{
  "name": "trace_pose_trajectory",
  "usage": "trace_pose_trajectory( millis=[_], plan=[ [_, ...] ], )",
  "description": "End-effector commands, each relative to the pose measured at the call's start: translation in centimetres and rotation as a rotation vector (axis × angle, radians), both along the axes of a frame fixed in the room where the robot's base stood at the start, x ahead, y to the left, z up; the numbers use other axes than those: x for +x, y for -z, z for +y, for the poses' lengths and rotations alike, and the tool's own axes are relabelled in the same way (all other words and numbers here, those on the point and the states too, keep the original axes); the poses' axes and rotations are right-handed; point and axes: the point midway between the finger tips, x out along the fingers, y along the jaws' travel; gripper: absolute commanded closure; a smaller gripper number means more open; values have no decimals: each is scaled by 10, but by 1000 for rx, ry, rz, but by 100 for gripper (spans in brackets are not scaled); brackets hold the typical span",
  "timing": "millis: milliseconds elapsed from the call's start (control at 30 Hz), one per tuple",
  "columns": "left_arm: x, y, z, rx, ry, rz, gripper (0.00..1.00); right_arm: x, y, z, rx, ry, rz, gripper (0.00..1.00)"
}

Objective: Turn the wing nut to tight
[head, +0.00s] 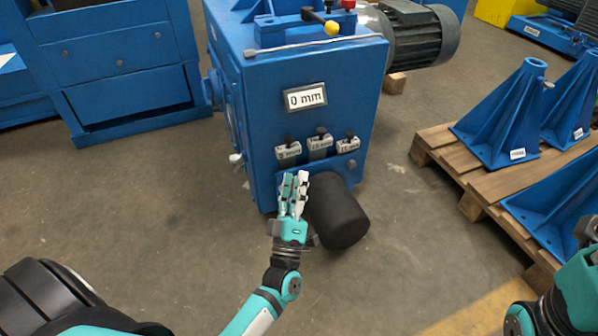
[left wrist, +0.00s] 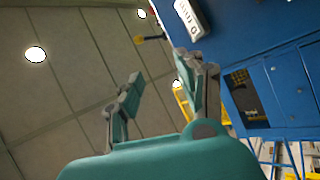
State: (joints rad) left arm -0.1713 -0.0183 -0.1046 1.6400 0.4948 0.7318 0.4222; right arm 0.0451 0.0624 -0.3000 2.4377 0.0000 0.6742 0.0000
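The blue machine (head: 262,110) stands ahead with a "0 mm" plate on its face. A small pale fitting (head: 236,158) sticks out from its left side; it may be the wing nut, but it is too small to tell. My left gripper (head: 294,178) is in front of the machine's lower face, below the row of labelled blocks and beside the black cylinder. In the left wrist view its two fingers (left wrist: 158,72) stand apart with nothing between them. That view also shows the machine (left wrist: 235,45) at the upper right. My right gripper is not in view.
The black cylinder (head: 338,213) is just right of my left gripper. Labelled blocks with dark knobs (head: 320,142) sit on the machine's face. A wooden pallet (head: 470,185) with blue stands is on the right. A blue cabinet (head: 125,75) is at the left. Floor left of the machine is clear.

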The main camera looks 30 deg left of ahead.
Motion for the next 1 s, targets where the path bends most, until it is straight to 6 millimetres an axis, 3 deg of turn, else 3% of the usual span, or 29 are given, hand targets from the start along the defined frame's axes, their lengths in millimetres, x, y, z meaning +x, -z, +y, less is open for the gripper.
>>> trace_pose_trajectory(
  millis=[100, 333, 1000],
  plan=[
    [-6, -21, -5, 43, -3, -35, 62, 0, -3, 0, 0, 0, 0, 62],
    [-15, -45, -12, 95, -10, -78, 62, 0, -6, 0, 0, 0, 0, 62],
    [-17, -53, -14, 110, -13, -93, 62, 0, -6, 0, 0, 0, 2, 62]
  ],
)
